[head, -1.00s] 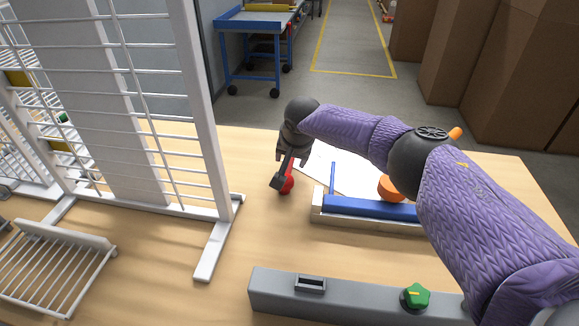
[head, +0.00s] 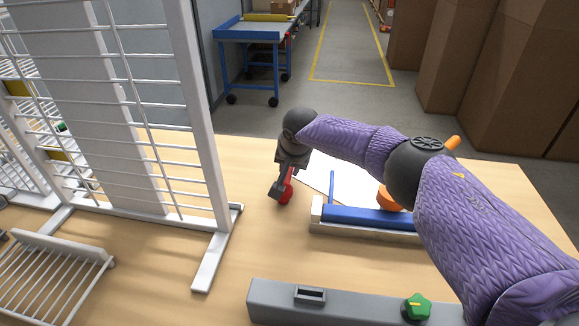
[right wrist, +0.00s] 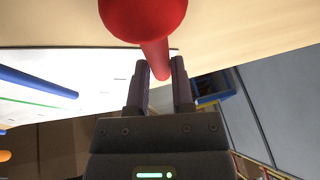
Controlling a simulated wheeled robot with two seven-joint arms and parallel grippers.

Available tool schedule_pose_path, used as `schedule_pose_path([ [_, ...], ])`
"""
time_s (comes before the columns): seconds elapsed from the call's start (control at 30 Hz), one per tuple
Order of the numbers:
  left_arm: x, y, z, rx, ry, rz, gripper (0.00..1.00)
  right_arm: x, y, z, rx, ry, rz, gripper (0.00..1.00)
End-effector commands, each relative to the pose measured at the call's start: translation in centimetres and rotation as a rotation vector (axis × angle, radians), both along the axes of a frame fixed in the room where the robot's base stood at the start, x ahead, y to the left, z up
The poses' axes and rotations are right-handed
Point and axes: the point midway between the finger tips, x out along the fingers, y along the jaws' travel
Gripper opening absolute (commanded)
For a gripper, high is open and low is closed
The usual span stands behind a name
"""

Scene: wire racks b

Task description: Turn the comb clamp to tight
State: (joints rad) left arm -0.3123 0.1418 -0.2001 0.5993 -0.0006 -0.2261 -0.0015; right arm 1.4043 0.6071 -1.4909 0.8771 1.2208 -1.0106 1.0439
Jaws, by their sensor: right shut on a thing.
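My right gripper (head: 279,190) is low over the table, between the white wire rack and the blue bar. It is shut on a red round-headed rod (head: 287,187). In the right wrist view the thin red rod (right wrist: 157,58) lies between the two fingertips (right wrist: 160,66), with its ball-shaped end beyond them. No part carries a readable label as the comb clamp. A green star knob (head: 417,306) with a yellow mark sits on a grey rail (head: 365,305) in front. A blue bar (head: 365,215) lies on a pale base, with an upright blue rod and an orange knob (head: 389,197) partly behind my arm. My left gripper is out of view.
A tall white wire rack (head: 207,150) stands at left, its foot reaching toward the middle. A small white slotted rack (head: 50,280) lies front left. White paper (head: 335,180) lies behind the blue bar. Bare table lies between the rack foot and grey rail.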

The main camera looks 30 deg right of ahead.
Motion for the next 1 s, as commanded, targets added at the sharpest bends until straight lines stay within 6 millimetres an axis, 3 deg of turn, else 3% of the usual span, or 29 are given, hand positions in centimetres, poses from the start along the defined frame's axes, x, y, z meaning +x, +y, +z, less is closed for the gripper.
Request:
schedule_pose_path([
  [1.0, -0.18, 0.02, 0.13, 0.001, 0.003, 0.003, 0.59, -0.04, 0.03, 0.0, 0.001, 0.001, -0.003, 0.0],
])
